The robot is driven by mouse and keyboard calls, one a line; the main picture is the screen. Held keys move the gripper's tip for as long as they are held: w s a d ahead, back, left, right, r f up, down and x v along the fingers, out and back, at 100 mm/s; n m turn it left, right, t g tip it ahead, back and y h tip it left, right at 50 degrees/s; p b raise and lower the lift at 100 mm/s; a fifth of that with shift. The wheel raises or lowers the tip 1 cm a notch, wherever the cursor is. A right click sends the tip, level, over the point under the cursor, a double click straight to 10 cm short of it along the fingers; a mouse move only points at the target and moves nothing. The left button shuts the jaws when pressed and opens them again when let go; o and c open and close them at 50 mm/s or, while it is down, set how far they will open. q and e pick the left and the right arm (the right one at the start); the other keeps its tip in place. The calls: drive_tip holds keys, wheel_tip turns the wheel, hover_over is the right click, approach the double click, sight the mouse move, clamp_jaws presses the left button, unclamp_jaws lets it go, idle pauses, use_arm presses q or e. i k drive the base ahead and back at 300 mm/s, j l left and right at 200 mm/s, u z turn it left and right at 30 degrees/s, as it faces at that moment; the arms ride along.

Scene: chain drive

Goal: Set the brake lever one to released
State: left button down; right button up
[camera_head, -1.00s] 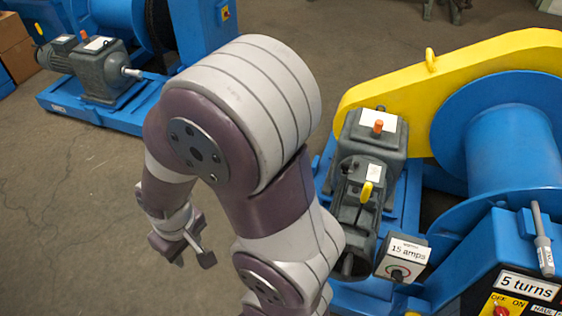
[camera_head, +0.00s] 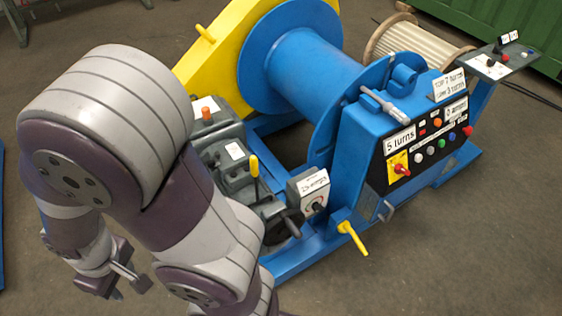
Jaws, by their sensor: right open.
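Two yellow-handled levers show on the blue winch. One yellow lever (camera_head: 254,170) stands upright on the grey drive unit (camera_head: 229,152). The other yellow lever (camera_head: 352,238) sticks out low at the front of the blue base, slanting down to the right. No label tells which is brake lever one. My right gripper (camera_head: 128,284) is open and empty at the lower left, over bare floor, well apart from both levers. My right arm hides part of the drive unit's left side. My left gripper is out of view.
A control panel (camera_head: 430,148) with a "5 turns" sign stands right of the levers. A small dial box (camera_head: 309,190) sits between them. A blue drum (camera_head: 305,65) and yellow guard (camera_head: 215,50) rise behind. The floor (camera_head: 440,260) at the front right is clear.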

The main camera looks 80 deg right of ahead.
sight(254, 160)
drive_tip(key=i+z, duration=0.1)
drive_tip(key=z, duration=0.4)
drive_tip(key=i+z, duration=0.1)
drive_tip(key=z, duration=0.35)
drive_tip(key=i+z, duration=0.1)
drive_tip(key=z, duration=0.4)
drive_tip(key=i+z, duration=0.1)
drive_tip(key=z, duration=0.35)
drive_tip(key=i+j+z, duration=0.1)
drive_tip(key=z, duration=0.4)
drive_tip(key=j+z, duration=0.2)
drive_tip(key=z, duration=0.25)
drive_tip(key=i+j+z, duration=0.25)
drive_tip(key=z, duration=0.25)
